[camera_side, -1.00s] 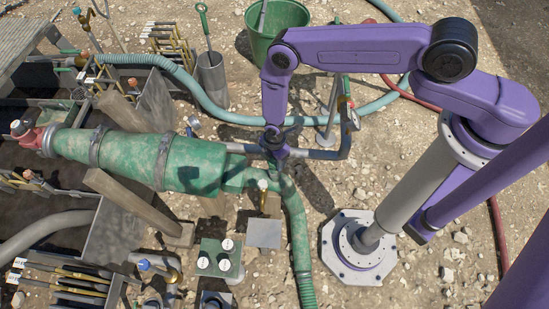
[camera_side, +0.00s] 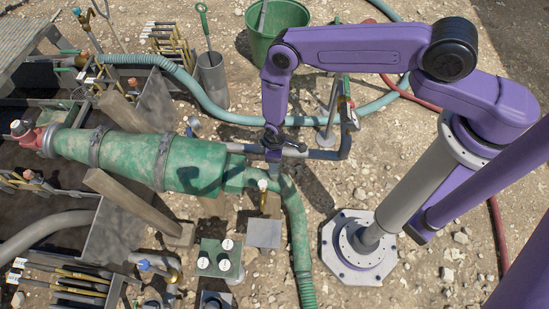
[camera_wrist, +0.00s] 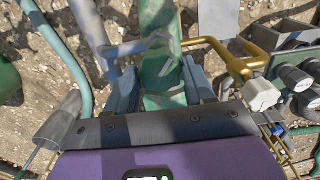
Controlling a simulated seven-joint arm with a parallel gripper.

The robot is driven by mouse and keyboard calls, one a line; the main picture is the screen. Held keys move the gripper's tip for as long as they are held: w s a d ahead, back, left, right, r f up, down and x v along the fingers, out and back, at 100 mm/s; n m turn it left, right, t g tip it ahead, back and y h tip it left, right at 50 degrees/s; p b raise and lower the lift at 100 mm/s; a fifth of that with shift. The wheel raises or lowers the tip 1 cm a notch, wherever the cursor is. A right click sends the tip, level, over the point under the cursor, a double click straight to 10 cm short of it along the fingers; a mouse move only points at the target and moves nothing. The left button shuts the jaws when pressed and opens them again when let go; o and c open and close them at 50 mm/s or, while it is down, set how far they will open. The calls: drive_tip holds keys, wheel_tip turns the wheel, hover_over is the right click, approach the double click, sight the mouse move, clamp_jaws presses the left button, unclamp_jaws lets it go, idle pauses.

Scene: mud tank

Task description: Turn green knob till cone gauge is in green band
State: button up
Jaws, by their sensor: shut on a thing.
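A long green cone (camera_side: 130,160) lies on its side at the left in the side view, its wide end joined to a green pipe. My gripper (camera_side: 273,165) points down over that pipe joint, near the cone's right end. In the wrist view, the two blue-grey fingers of my gripper (camera_wrist: 160,92) stand either side of a green part, shut on it. Dials with white tops (camera_side: 226,244) stand on a green box below. I cannot read them, or tell which is the cone gauge.
A green hose (camera_side: 302,260) runs down from the joint. A pale blue hose (camera_side: 215,110) curves behind my gripper. A brass pipe with a white cap (camera_wrist: 262,94) is close to the right finger in the wrist view. A green bucket (camera_side: 272,35) stands at the back. Stony ground surrounds the parts.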

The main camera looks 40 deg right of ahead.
drive_tip(key=shift+s+d+m, duration=0.1)
drive_tip(key=shift+m, duration=0.5)
drive_tip(key=o, duration=1)
drive_tip(key=shift+o, duration=0.2)
drive_tip(key=shift+r, duration=0.45)
wheel_tip(320, 180, up, 16)
drive_tip(key=shift+r, duration=0.25)
